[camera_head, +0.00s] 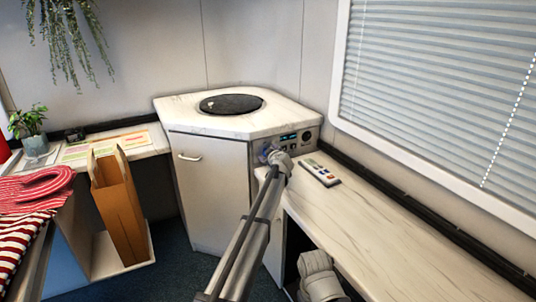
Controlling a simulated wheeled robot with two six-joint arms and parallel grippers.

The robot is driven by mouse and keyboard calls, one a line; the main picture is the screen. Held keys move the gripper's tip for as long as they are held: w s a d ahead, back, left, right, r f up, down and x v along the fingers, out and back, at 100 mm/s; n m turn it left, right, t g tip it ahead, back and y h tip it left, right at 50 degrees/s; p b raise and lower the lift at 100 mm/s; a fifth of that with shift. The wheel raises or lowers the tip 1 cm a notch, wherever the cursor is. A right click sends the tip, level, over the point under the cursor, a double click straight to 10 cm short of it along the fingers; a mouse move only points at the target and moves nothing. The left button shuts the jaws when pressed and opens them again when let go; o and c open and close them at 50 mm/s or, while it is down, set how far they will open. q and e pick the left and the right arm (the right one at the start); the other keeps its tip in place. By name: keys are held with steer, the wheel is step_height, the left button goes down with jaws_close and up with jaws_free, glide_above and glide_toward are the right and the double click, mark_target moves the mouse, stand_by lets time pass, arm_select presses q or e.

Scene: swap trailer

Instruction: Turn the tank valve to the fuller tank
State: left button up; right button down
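A small control panel (293,141) is set in the right-hand side of the corner cabinet, under its marble top. It has lit blue displays (288,138) and a dark round fitting (306,135); the readings are too small to make out. My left gripper (267,150) is at the panel's left part, at the end of my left arm, which comes up from the bottom. Its fingers are too small and covered to tell open from shut. I cannot make out the tank valve; the gripper and wrist cover part of the panel. A part of my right arm shows at the bottom, but its gripper is not in view.
A remote-like device (320,172) lies on the long marble counter (400,235), which is otherwise clear. A black round plate (231,103) is on the corner cabinet (213,190). Window blinds (440,95) are at right.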

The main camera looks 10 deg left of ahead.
arm_select(q)
steer(key=p+v, duration=0.2)
steer(key=v, duration=0.4)
steer(key=shift+s+r, duration=0.1)
steer(key=shift+s, duration=0.15)
steer(key=shift+s+d, duration=0.25)
steer(key=shift+s, duration=0.15)
